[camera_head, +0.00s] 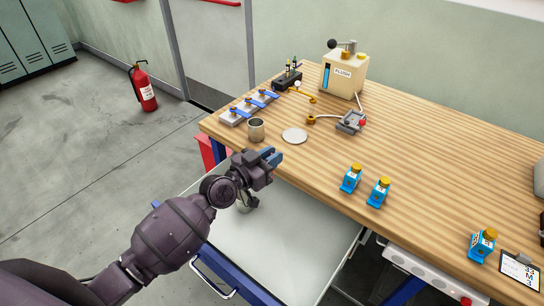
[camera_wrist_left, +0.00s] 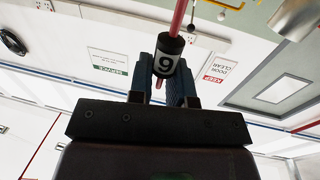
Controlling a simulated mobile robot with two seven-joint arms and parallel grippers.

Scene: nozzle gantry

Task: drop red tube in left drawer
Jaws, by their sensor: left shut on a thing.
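The red tube (camera_wrist_left: 179,18) shows in the left wrist view, passing through a black collar marked 9 (camera_wrist_left: 167,58). My left gripper (camera_wrist_left: 166,86) is shut on this collar and tube. In the head view my left gripper (camera_head: 274,158) is above the back part of the open drawer, near the table's front edge; the tube cannot be made out there. The drawer (camera_head: 290,240) is pulled out, with a pale inside and a blue front with a handle. A small grey object (camera_head: 245,205) shows below my wrist, partly hidden. My right gripper is not in view.
The wooden table (camera_head: 420,170) holds a metal cup (camera_head: 256,130), a round pale disc (camera_head: 294,135), a blue-and-white rack (camera_head: 248,107), a beige FLUSH machine (camera_head: 344,72) and blue bottles with yellow caps (camera_head: 379,192). A red fire extinguisher (camera_head: 143,88) stands on the floor.

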